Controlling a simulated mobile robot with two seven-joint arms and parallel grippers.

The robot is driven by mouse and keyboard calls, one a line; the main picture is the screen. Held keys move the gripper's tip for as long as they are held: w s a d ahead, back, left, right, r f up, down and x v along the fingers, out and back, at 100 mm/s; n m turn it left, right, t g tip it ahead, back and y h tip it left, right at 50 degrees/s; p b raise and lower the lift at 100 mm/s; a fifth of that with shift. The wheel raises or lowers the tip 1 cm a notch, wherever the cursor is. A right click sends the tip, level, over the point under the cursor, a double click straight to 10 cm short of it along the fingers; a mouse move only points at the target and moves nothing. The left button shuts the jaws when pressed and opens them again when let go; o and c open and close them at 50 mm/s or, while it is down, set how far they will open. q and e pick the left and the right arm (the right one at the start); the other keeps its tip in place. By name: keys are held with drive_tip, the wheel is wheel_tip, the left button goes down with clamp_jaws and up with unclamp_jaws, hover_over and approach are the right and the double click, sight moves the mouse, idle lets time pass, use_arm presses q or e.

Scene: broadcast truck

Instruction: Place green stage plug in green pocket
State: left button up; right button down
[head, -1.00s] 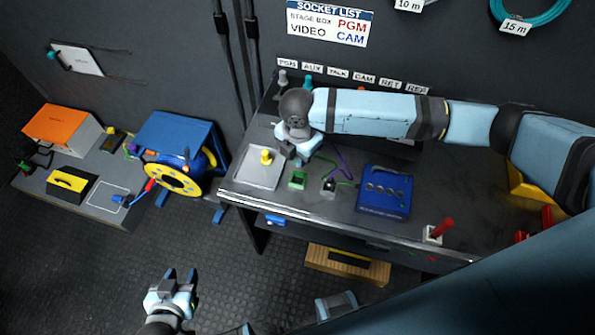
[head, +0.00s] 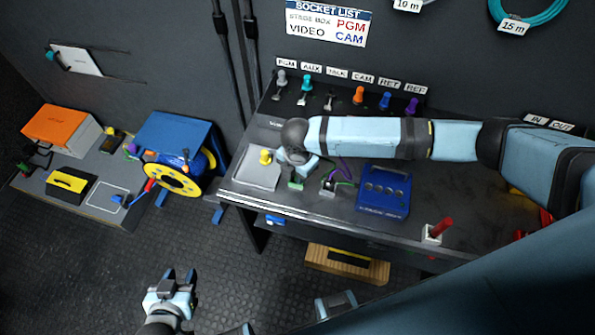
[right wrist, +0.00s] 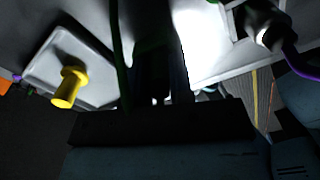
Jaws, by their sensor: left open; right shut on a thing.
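The green pocket (head: 296,185) is a small block near the front edge of the desk. My right gripper (head: 297,173) is directly over it and shut, pointing down. The green stage plug is almost wholly hidden between its fingers; a dark green strip (right wrist: 121,60) shows beside the dark fingers in the right wrist view. I cannot tell whether the plug is inside the pocket or just above it. My left gripper (head: 178,279) is open and empty above the floor, away from the desk.
A yellow plug (head: 265,157) stands on a pale plate (head: 250,176) left of the pocket. A grey socket block (head: 328,188) with a cable and a blue box (head: 383,192) are to the right. A red lever (head: 440,228) stands further right. Several coloured plugs line the desk's back.

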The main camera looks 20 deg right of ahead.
drive_tip(key=shift+s+f, duration=0.1)
drive_tip(key=shift+f, duration=0.2)
